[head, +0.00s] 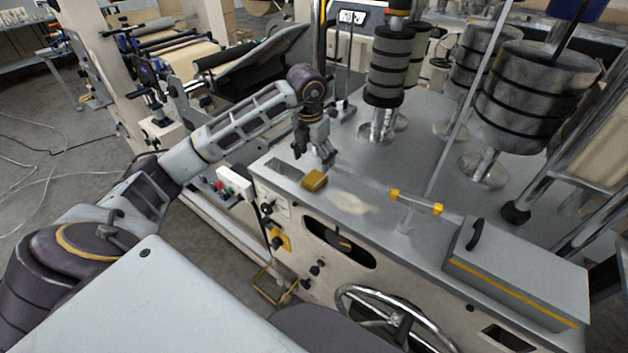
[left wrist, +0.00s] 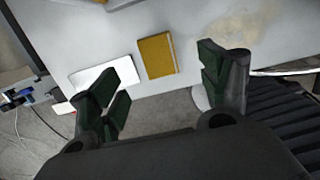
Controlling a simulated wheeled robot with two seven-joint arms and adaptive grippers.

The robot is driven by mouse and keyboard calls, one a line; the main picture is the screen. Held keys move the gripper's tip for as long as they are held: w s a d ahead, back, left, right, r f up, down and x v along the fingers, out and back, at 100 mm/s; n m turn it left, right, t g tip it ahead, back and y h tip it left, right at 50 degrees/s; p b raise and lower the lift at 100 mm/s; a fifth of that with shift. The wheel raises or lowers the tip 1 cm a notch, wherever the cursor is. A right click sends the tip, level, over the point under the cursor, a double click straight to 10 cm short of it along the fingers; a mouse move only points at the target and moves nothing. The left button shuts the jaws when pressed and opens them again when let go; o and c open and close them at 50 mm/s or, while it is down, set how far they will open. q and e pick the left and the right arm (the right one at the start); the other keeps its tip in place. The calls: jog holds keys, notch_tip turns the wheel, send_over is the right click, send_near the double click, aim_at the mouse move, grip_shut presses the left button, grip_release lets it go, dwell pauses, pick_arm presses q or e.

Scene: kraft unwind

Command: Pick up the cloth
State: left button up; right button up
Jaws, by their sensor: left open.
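A small folded yellow cloth (head: 314,181) lies flat on the grey machine top (head: 380,212), near its left front edge. It also shows in the left wrist view (left wrist: 157,55), ahead of the fingers and between them. My left gripper (head: 313,155) is open and empty. It hangs just behind the cloth in the head view, above the machine top, and looks apart from the cloth. In the left wrist view its two dark green-padded fingers (left wrist: 160,92) are spread wide. My right gripper is not in view.
A rod with yellow clamps (head: 416,202), a grey box (head: 516,272) and tall ribbed rollers (head: 388,68) stand further right and back. A handwheel (head: 385,318) sits in front.

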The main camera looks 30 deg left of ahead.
aim_at(314, 177)
pick_arm(q)
jog(key=shift+w+f, duration=0.1)
jog(key=shift+f, duration=1.15)
jog(key=shift+f, duration=0.1)
jog(key=shift+a+f+p, duration=0.15)
jog(key=shift+f+p, duration=0.15)
jog(key=shift+f, duration=0.4)
jog(key=shift+a+f+p, duration=0.1)
jog(key=shift+f+p, duration=0.15)
jog(key=shift+f, duration=0.4)
jog(key=shift+w+f, duration=0.1)
jog(key=shift+f, duration=1.05)
jog(key=c, duration=1)
jog(key=shift+r, duration=0.1)
jog(key=shift+r+b, duration=0.5)
jog(key=shift+r, duration=4.4)
